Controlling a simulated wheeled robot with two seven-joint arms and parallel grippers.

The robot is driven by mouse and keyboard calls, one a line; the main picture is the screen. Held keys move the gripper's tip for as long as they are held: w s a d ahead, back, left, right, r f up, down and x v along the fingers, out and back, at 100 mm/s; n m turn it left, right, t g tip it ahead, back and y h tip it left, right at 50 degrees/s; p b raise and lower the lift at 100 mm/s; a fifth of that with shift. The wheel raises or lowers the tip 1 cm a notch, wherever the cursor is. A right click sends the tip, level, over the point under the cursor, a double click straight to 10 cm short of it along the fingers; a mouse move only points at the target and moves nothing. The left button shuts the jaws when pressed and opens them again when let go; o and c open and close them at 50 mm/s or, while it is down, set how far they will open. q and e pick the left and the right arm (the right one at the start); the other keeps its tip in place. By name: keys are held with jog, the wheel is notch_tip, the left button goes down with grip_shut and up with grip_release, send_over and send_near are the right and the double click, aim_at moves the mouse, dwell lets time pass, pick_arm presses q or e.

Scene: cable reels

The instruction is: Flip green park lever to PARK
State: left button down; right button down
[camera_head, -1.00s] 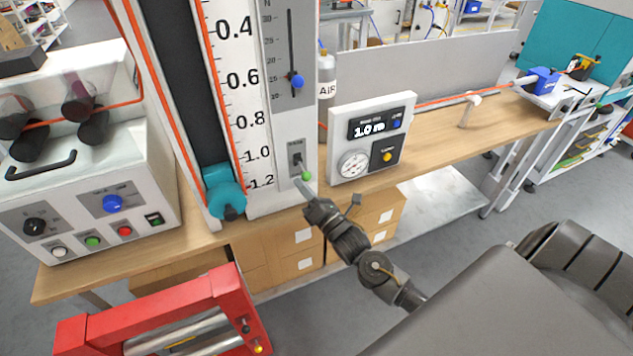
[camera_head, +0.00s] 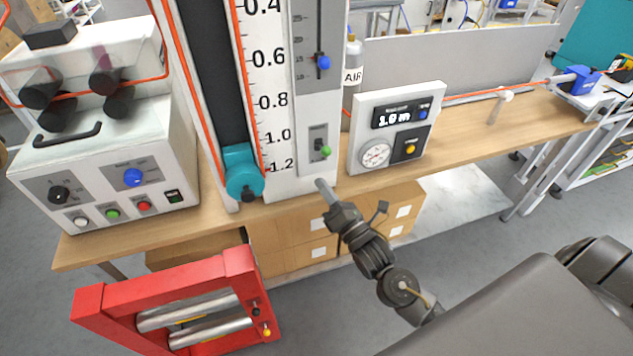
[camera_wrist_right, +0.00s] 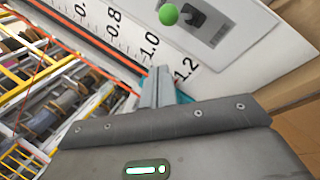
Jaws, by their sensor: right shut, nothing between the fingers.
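The green park lever (camera_head: 326,151) is a small green ball on a dark stub, set in a grey plate (camera_head: 318,141) low on the white column. It also shows near the top of the right wrist view (camera_wrist_right: 168,14). My right gripper (camera_head: 321,184) is shut and empty. Its tips are just below the lever, near the column's lower edge, and apart from the green ball. The shut fingers also show in the right wrist view (camera_wrist_right: 156,84). My left gripper is not in view.
A gauge box (camera_head: 396,126) stands right of the column on the wooden bench (camera_head: 480,140). A teal part (camera_head: 242,172) sits left of the lever at the scale's foot. A control box (camera_head: 110,170) stands at left, a red roller frame (camera_head: 100,297) below.

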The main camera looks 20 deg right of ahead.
jog(key=shift+s+d+r+b, duration=0.1)
jog(key=shift+s+r, duration=0.1)
jog(key=shift+s, duration=0.45)
jog(key=shift+s+d+r+b, duration=0.1)
jog(key=shift+s+d+r, duration=0.1)
jog(key=shift+s, duration=0.5)
jog(key=shift+s+d+r+b, duration=0.1)
jog(key=shift+s+r, duration=0.1)
jog(key=shift+s, duration=0.45)
